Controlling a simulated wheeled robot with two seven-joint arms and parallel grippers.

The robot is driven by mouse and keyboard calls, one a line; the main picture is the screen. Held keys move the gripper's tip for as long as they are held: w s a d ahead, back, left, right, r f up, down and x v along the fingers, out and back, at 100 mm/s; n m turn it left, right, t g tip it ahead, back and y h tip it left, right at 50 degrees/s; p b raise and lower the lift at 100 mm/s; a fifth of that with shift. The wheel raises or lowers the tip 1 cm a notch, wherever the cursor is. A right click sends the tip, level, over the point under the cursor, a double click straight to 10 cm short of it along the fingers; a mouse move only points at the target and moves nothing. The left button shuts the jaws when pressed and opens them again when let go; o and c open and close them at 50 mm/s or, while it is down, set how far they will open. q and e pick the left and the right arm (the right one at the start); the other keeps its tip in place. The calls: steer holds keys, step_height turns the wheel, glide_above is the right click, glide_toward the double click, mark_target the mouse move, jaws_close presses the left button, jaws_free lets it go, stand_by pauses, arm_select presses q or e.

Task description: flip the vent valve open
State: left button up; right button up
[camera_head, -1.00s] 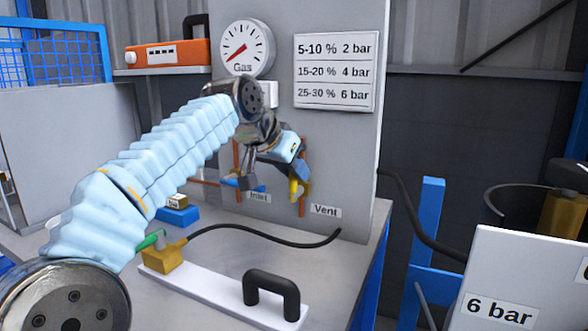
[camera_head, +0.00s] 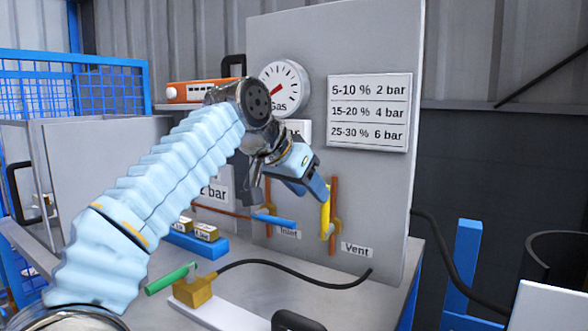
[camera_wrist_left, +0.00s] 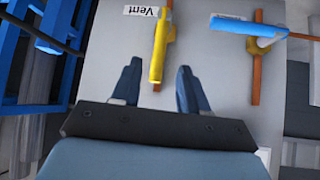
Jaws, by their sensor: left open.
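The vent valve has a yellow handle (camera_head: 325,216) in front of a vertical orange pipe on the grey panel, above the Vent label (camera_head: 357,249). The handle stands roughly upright, nearly in line with the pipe. My left gripper (camera_head: 322,191) is at the handle's upper end, and part of it hides the far finger. In the left wrist view the jaws (camera_wrist_left: 159,78) are open, with the free end of the yellow handle (camera_wrist_left: 158,52) between the fingertips and a gap on both sides. My right gripper is not in view.
The blue inlet handle (camera_head: 274,220) sits just left of the vent valve, crosswise to its pipe. A gauge (camera_head: 284,88) and a pressure chart (camera_head: 369,111) are higher on the panel. A black hose (camera_head: 290,266) and a green-handled yellow block (camera_head: 192,291) lie on the bench below.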

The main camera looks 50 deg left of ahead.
arm_select(q)
steer(key=v, duration=0.6)
steer(key=shift+s, duration=0.15)
stand_by(0.3)
